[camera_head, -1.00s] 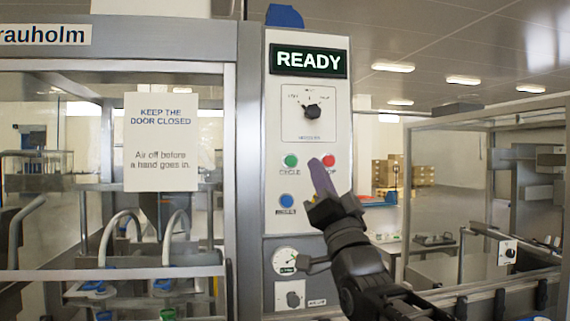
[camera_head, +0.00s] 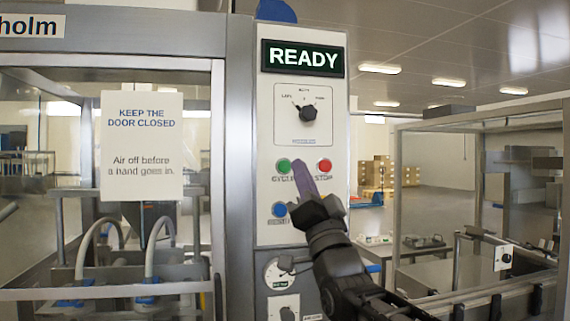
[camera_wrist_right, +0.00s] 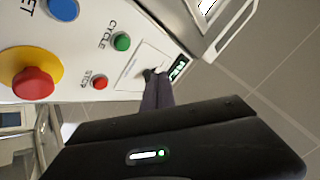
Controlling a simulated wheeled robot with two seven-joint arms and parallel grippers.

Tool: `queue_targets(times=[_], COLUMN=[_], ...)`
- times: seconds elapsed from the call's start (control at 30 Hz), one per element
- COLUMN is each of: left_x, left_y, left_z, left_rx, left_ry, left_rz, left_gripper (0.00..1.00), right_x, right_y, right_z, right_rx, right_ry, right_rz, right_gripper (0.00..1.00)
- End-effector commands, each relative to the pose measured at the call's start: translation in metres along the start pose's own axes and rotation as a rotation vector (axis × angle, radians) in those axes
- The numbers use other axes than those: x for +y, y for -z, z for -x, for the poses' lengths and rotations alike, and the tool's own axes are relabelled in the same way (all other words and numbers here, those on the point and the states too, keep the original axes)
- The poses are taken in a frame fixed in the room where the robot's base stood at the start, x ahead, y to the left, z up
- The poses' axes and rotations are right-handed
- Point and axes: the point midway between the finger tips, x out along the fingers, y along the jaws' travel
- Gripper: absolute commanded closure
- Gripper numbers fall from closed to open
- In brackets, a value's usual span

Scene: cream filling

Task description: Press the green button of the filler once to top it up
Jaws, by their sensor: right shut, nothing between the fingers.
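The green button (camera_head: 284,166), labelled CYCLE, is on the white control panel (camera_head: 265,120) of the filler, left of the red STOP button (camera_head: 325,166). My right gripper (camera_head: 299,160) is shut and empty, its purple-grey fingers pointing up at the panel. In the head view the fingertips show just right of the green button, without covering it. The right wrist view shows the fingers (camera_wrist_right: 157,85) near the panel, with the green button (camera_wrist_right: 121,41) to their upper left and clear of them. I cannot tell whether the tips touch the panel. My left gripper is out of view.
The display (camera_head: 303,58) above reads READY. A selector knob (camera_head: 309,114) is above the buttons and a blue button (camera_head: 279,210) below. A large red knob on yellow (camera_wrist_right: 34,83) shows in the right wrist view. A paper sign (camera_head: 141,146) hangs on the glazed door at left.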

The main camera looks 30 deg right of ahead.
Motion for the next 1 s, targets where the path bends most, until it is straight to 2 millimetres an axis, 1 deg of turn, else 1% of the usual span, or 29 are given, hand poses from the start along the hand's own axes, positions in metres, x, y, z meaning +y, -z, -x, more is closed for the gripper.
queue_targets(times=[0.03, 0.37, 0.43, 0.6, 1.0], left_x=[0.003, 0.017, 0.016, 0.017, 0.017], left_y=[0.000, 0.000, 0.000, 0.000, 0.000], left_z=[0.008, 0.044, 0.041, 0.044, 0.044], left_rx=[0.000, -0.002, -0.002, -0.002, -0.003], left_ry=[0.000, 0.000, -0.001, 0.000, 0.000], left_rz=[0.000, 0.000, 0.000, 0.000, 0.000], left_gripper=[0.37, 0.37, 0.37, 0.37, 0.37], right_x=[0.002, 0.023, 0.029, 0.036, 0.038], right_y=[-0.001, -0.022, -0.028, -0.036, -0.038], right_z=[-0.007, -0.037, -0.040, -0.049, -0.052], right_rx=[-0.002, -0.003, -0.001, -0.001, 0.000], right_ry=[-0.002, -0.004, -0.002, -0.001, -0.001], right_rz=[0.000, -0.001, -0.001, -0.001, 0.000], right_gripper=[1.00, 1.00, 1.00, 1.00, 1.00])
